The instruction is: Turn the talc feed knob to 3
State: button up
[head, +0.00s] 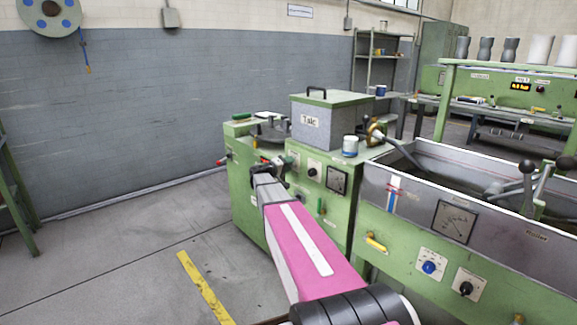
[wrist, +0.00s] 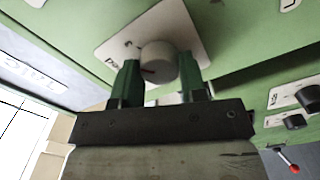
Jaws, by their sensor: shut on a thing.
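In the wrist view, the talc feed knob (wrist: 158,60) is a round pale grey knob with a red pointer mark. It sits on a white plate (wrist: 185,28) with partly legible lettering, fixed to a green panel. My gripper (wrist: 160,80) has its green fingers on either side of the knob, shut on it. The number under the pointer cannot be read. In the head view, my gripper (head: 285,162) is at the front of the green machine below the grey box labelled Talc (head: 312,122); the knob is hidden there.
A black knob on a white plate (head: 313,170) and a square gauge (head: 337,180) are just right of my gripper. A grey trough (head: 450,180) lies to the right. The floor at left is clear.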

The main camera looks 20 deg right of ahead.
jog(key=shift+m, duration=0.7)
jog(key=shift+f, duration=0.1)
jog(key=o, duration=0.9)
jog(key=v, duration=1.1)
